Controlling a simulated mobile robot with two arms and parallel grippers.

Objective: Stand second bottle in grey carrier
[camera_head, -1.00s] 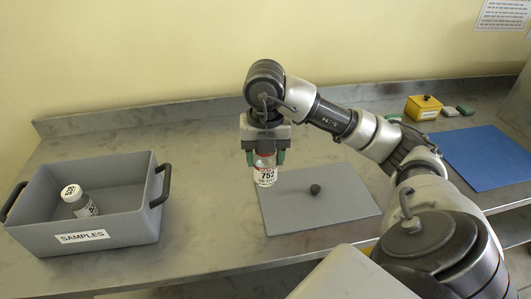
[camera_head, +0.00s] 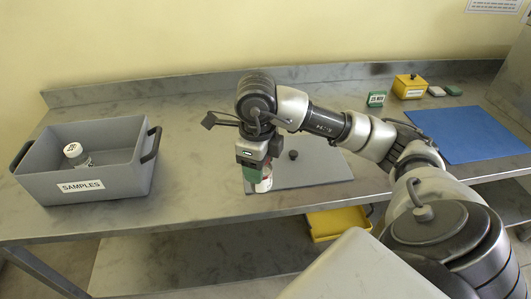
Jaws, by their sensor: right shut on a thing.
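The grey carrier (camera_head: 105,186), labelled SAMPLES, stands on the bench at the left with two dark handles. One white-capped bottle (camera_head: 76,153) is inside it, seeming to lean or lie toward the back left. My right gripper (camera_head: 256,173) points down, shut on the second bottle (camera_head: 265,184), a white one with a red mark. The green finger hides much of this bottle. It is over the left part of a grey mat (camera_head: 315,171), right of the carrier. I cannot tell the gap beneath it. My left gripper is not in view.
A small dark knob-like object (camera_head: 293,155) is on the mat. A yellow tray (camera_head: 338,223) is below. Bench between carrier and mat is clear.

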